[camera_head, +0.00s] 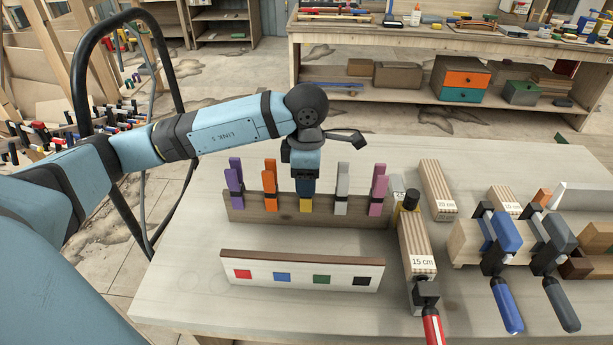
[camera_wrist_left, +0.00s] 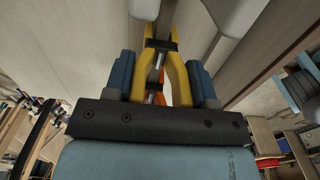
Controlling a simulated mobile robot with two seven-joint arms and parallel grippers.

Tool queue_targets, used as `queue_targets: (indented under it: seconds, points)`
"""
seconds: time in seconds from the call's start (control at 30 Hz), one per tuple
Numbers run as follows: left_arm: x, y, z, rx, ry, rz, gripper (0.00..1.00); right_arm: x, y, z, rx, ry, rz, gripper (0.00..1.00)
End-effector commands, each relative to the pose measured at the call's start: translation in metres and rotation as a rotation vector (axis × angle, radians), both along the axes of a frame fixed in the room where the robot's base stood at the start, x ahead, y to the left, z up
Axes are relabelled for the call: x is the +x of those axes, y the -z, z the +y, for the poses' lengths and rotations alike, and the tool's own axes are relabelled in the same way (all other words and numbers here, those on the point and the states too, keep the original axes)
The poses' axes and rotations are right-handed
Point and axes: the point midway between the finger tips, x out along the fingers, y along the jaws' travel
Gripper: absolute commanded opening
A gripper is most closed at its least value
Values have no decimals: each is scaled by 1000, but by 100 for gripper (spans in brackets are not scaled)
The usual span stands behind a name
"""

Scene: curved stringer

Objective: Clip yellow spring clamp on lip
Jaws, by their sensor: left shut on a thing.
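The yellow spring clamp (camera_head: 306,205) is at the middle of the upright wooden rail (camera_head: 255,212), between an orange clamp and a grey one. Only its lower yellow end shows below my left gripper (camera_head: 305,185). In the left wrist view, the blue fingers of my left gripper (camera_wrist_left: 161,82) are shut on the two yellow handles of the clamp (camera_wrist_left: 178,72). The head view does not clearly show whether its jaws still touch the rail. A low board (camera_head: 300,258) with red, blue, green and black squares stands in front; whether it is the lip is unclear. My right gripper is not in view.
Purple (camera_head: 235,180), orange (camera_head: 270,183), grey (camera_head: 342,188) and pink (camera_head: 378,190) clamps stand along the rail close to my left gripper. Wood blocks and bar clamps (camera_head: 503,290) crowd the right side. The table's left front (camera_head: 185,285) is clear.

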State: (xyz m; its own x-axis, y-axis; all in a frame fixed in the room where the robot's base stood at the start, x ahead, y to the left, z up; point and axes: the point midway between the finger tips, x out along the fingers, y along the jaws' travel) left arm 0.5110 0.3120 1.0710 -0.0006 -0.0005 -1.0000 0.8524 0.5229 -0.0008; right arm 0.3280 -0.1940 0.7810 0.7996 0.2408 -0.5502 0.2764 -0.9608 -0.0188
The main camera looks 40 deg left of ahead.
Motion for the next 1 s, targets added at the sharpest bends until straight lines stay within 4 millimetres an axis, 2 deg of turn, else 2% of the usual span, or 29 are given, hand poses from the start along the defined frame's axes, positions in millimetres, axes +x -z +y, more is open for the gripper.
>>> queue_targets:
  seconds: [0.3,0.33,0.43,0.8,1.0]
  points:
    - [0,2,0,0,0,0,19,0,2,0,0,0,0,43]
    - [0,2,0,0,0,0,58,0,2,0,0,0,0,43]
    - [0,2,0,0,0,0,80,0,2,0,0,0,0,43]
    - [0,2,0,0,0,0,80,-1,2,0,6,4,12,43]
    - [1,-33,0,-2,2,-6,80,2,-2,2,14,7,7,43]
